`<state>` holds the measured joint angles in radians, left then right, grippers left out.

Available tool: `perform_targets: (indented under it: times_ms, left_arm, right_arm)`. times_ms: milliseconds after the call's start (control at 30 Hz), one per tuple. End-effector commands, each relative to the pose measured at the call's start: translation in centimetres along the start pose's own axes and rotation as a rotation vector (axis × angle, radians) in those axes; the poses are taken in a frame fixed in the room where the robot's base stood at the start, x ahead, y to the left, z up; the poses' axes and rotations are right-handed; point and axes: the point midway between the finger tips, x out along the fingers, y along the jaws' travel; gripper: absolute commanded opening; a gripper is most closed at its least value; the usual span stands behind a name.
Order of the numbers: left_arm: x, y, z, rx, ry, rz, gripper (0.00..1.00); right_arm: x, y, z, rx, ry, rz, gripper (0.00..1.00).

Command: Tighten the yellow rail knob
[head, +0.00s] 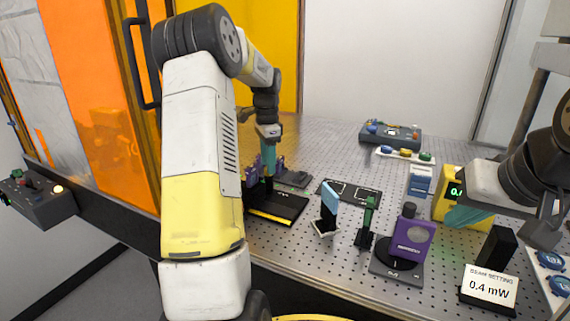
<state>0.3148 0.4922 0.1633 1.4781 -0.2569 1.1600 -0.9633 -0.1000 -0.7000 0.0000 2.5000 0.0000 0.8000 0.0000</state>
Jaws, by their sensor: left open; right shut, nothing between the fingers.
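My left gripper (268,165) has teal fingers that point down over the left part of the perforated table, just behind a black rail-like base with a yellow stripe (275,208). It is open, and I cannot make out anything between its fingers. My large arm hides part of this area. I cannot pick out the yellow rail knob; it may be hidden behind my arm or gripper, or too small to tell. My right gripper (466,216) is at the right, shut and empty, in front of a yellow meter (445,203) with a green display.
A light-blue plate on a mount (329,206), a dark green post (367,222) and a purple device (411,240) stand mid-table. A black block with a "0.4 mW" card (490,288) is at front right. A control box (391,134) stands at the back.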

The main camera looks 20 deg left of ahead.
Motion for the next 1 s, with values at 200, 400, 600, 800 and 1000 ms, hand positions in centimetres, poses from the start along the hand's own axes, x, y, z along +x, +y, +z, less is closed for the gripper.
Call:
perform_targets:
  times_ms: [200,400,600,800,1000]
  left_arm:
    - [-3.9,0.0,-0.1,0.001,0.002,-0.004,0.49]
    - [-6.0,0.0,0.0,0.001,0.001,-0.001,0.49]
    - [-6.3,0.0,0.0,0.001,0.001,-0.001,0.49]
    - [-6.2,0.0,0.0,0.001,0.001,0.0,0.49]
    - [-7.3,1.1,-0.2,-0.019,0.011,-0.016,0.49]
  right_arm:
    - [0.0,0.0,0.0,0.0,0.0,0.0,0.0]
    - [0.0,0.0,0.0,0.0,0.0,0.0,0.0]
    - [0.0,0.0,0.0,0.0,0.0,0.0,0.0]
    - [0.0,0.0,0.0,0.0,0.0,0.0,0.0]
    - [0.0,0.0,0.0,0.0,0.0,0.0,0.0]
